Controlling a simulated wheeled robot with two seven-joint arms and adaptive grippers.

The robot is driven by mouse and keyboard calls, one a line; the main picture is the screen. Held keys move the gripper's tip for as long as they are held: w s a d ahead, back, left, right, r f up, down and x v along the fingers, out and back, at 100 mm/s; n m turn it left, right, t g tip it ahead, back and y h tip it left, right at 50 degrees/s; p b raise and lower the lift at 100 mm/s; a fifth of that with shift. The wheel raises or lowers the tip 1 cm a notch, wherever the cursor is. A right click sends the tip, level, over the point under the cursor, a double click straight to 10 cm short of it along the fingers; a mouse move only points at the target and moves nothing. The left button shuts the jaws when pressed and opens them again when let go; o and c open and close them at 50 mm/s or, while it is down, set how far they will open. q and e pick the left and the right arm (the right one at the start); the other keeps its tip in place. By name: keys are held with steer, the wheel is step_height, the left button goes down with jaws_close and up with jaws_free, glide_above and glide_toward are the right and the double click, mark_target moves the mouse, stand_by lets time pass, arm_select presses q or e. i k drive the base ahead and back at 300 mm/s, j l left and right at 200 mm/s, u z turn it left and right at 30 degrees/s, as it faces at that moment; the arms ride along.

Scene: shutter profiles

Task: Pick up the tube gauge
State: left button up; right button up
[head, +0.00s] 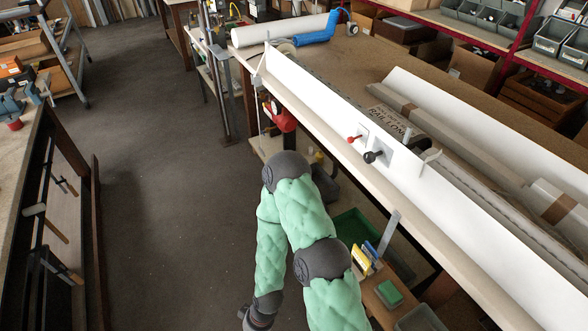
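I cannot surely pick out the tube gauge in the head view. A long white tube (276,30) with a blue piece (318,33) at its right end lies on the far end of the bench. A red-tipped lever (354,139) and a black knob (373,156) sit on small plates on the bench's long white profile (400,165). One green padded arm of mine rises from the bottom, bends, and runs back down to a dark wrist at the bottom edge. No gripper fingers show there. My other arm is out of view.
The long bench (395,75) runs from top centre to lower right, with wrapped profiles (460,130) on it. Below it are a green bin (355,232) and a shelf with small items. Another workbench (25,150) stands at left. The grey floor (170,200) between is clear.

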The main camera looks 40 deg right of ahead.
mark_target(369, 249)
steer(key=i+z, duration=0.25)
steer(key=i, duration=0.2)
steer(key=i+j+z, duration=0.25)
steer(key=i, duration=0.2)
steer(key=i+j+z, duration=0.25)
steer(key=i, duration=0.2)
steer(key=z, duration=2.25)
